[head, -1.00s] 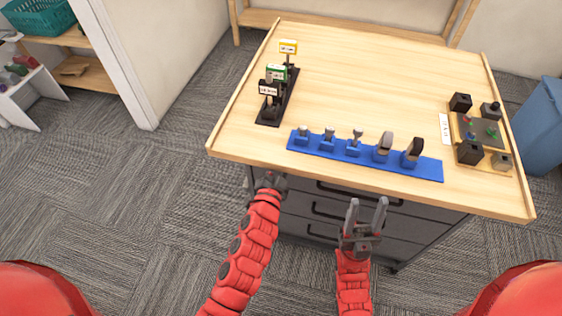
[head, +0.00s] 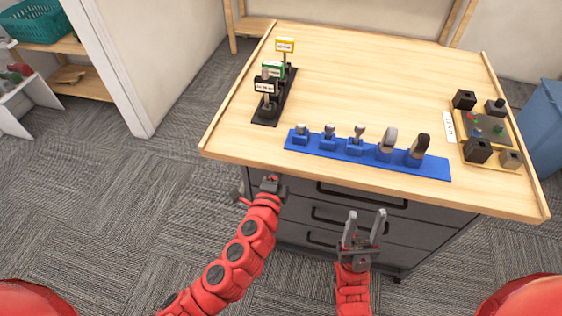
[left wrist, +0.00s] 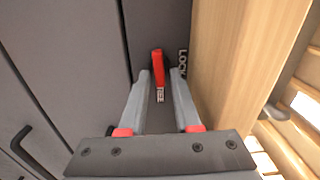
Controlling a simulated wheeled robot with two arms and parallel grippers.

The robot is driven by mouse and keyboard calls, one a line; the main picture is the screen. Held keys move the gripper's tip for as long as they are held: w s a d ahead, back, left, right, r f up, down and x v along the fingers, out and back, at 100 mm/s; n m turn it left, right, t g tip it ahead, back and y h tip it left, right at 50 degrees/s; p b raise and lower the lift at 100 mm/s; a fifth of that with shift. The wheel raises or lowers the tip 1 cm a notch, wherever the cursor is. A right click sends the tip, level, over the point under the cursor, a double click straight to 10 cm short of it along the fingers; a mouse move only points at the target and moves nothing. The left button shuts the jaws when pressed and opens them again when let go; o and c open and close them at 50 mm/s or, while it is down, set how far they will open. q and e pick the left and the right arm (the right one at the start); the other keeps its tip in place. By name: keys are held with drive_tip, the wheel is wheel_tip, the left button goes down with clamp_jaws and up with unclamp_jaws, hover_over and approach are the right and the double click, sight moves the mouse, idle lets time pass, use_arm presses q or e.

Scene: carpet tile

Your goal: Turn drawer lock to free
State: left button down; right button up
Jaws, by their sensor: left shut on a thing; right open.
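The drawer lock's red lever (left wrist: 157,68) shows in the left wrist view on the dark cabinet face. A label reading "LOCK" (left wrist: 182,64) is to its right, and a small white label, seemingly "FREE" (left wrist: 160,95), is just below its lower end. My left gripper (left wrist: 162,73) has its fingers on both sides of the lever and is shut on it. In the head view my left gripper (head: 271,186) is at the cabinet's left front, and the lock is hidden there. My right gripper (head: 365,215) is open and empty in front of the drawers (head: 345,215).
The wooden top (head: 365,75) overhangs the drawers. On it are a blue rack (head: 430,169) with several tools, a black stand (head: 266,121) with signs, and a board (head: 490,129) with dark blocks. Carpet (head: 130,215) is clear on the left.

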use_arm(q)
drive_tip(key=shift+m, duration=0.4)
drive_tip(key=c, duration=0.9)
unclamp_jaws()
drive_tip(key=v, duration=1.7)
drive_tip(key=shift+s+a+p, duration=0.15)
drive_tip(key=shift+p, duration=0.25)
